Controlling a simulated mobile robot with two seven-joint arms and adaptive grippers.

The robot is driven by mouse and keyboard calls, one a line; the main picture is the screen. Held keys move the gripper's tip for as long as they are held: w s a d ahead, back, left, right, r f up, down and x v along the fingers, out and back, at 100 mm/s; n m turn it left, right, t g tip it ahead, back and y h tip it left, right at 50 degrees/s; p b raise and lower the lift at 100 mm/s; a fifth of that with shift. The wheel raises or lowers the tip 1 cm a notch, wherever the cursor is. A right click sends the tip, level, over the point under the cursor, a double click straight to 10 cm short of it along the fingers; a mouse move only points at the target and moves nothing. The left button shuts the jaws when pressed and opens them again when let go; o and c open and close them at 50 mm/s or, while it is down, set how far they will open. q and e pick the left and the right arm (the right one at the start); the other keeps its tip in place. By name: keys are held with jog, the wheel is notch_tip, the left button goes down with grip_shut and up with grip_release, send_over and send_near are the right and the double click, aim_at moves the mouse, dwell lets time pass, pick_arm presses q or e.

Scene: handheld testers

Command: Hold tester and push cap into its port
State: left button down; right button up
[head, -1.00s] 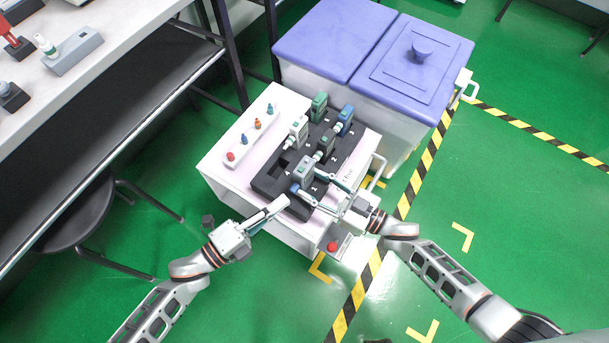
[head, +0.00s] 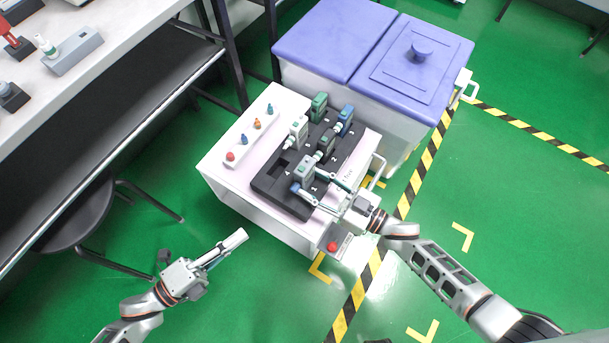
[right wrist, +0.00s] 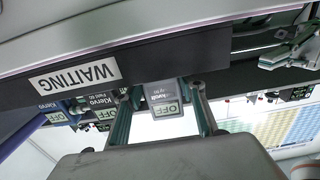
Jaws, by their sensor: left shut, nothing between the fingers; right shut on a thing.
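My right gripper (head: 309,182) is shut on this tester, one finger on each side. A small blue piece (head: 295,188) shows at the tester's near side; it looks like a cap, but how deep it sits cannot be told. My left gripper (head: 242,235) is shut and empty, over the floor in front of the white cart, well away from the tester.
Several other testers, including green (head: 319,106) and blue (head: 345,119) ones, stand in the tray. A white strip (head: 240,150) with small coloured caps lies on the cart's left. A red button (head: 332,247) is at the near corner. A lidded bin (head: 420,95) stands behind.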

dwell(0.3)
jog(key=o, duration=1.2)
jog(key=shift+c, duration=0.2)
